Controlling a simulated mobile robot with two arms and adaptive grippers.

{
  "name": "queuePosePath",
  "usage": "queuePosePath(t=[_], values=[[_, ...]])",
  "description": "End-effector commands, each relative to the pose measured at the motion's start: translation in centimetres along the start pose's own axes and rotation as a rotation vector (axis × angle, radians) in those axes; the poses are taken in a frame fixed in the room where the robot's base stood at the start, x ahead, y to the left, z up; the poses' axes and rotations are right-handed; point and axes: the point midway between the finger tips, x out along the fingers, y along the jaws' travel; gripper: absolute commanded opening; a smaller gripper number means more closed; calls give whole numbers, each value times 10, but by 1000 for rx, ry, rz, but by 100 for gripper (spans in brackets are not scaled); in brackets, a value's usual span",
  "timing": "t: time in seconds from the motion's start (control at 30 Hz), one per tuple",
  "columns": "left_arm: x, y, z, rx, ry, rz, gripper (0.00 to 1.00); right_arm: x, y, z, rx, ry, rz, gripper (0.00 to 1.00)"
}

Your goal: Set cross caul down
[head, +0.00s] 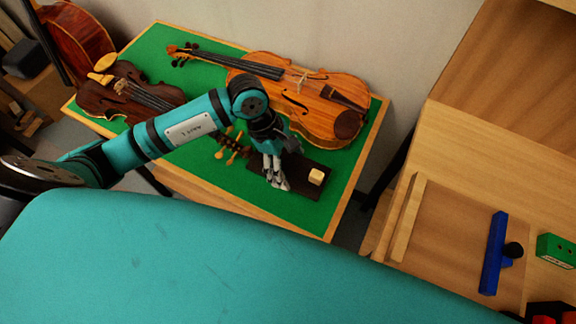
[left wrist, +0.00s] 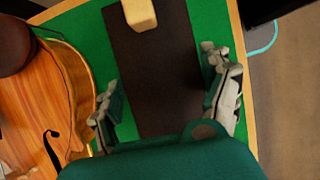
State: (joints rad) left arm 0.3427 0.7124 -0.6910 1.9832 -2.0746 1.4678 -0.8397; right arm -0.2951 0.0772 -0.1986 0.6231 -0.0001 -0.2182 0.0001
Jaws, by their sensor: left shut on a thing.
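A flat dark brown board with a pale block (head: 316,177) at one end, which I take to be the cross caul (head: 307,191), is at the right front of the green mat. My left gripper (head: 279,183) is over its left part, shut on it. In the left wrist view the fingers (left wrist: 164,85) stand apart on either side of the dark board (left wrist: 155,70), with the pale block (left wrist: 139,14) beyond them. I cannot tell whether the board touches the mat. My right gripper is not in view.
An orange-brown violin (head: 300,97) lies just behind the gripper. A darker violin (head: 120,90) lies at the left of the green mat (head: 300,215). A blue bar (head: 493,252), a wooden strip (head: 408,217) and a green block (head: 556,250) are on the wooden bench at right.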

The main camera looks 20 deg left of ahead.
Motion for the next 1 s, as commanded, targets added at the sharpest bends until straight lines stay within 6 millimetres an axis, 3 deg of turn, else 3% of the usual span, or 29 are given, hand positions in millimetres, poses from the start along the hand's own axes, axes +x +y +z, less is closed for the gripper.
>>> queuePosePath(t=[0.23,0.6,0.63,0.77,1.0], values=[[28,-2,-11,-2,-1,-4,43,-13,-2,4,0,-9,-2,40],[34,-1,-14,1,0,-2,43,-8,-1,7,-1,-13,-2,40],[33,-1,-14,1,1,-2,84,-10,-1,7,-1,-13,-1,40],[32,-2,-14,1,1,-2,100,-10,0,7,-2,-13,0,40],[32,-2,-14,0,0,-2,100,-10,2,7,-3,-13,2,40]])
